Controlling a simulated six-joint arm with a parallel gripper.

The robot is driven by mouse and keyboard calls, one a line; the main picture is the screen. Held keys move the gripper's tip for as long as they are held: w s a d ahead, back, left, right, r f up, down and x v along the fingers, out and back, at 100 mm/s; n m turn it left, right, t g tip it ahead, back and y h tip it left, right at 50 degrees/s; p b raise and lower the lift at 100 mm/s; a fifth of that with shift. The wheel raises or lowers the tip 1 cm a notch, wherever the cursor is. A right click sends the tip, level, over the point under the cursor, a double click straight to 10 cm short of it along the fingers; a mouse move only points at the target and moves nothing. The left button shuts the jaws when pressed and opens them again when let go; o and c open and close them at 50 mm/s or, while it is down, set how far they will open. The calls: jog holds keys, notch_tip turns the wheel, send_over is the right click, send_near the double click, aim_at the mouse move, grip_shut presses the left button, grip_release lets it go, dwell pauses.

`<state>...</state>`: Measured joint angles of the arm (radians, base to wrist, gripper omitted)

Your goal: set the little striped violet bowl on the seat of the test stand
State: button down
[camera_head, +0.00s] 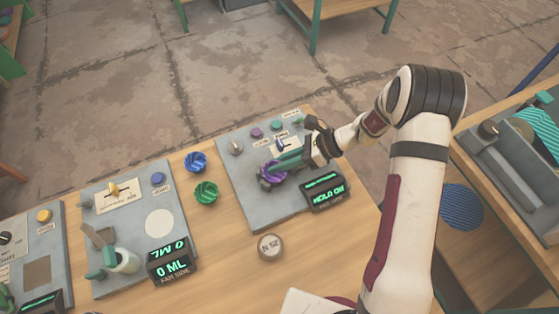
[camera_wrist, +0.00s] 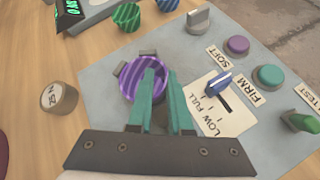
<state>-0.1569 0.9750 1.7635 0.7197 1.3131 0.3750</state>
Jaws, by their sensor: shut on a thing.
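The little striped violet bowl (camera_head: 271,174) is at the left-front part of the grey test stand (camera_head: 236,185). In the wrist view the bowl (camera_wrist: 133,88) shows below my fingertips, with grey blocks peeking out beside its rim. These blocks may belong to the seat, which the bowl mostly hides. My gripper (camera_head: 280,164) has teal fingers; in the wrist view (camera_wrist: 161,75) they reach over the bowl's right side and are shut on its wall. The bowl looks about level. I cannot tell whether it touches the seat or hangs just above it.
The stand has a slider (camera_wrist: 219,84) marked LOW to FULL, SOFT (camera_wrist: 237,45) and FIRM (camera_wrist: 268,76) buttons, and a HOLD ON display (camera_head: 325,190). A blue bowl (camera_head: 196,162), a green bowl (camera_head: 205,192) and a 25 N weight (camera_head: 270,246) stand nearby.

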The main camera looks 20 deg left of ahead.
jog(key=c, duration=0.8)
grip_release()
jog(key=shift+o, duration=0.2)
jog(key=v, duration=1.5)
jog(key=shift+d, duration=0.35)
jog(key=shift+w+r, duration=0.1)
jog(key=shift+w, duration=0.05)
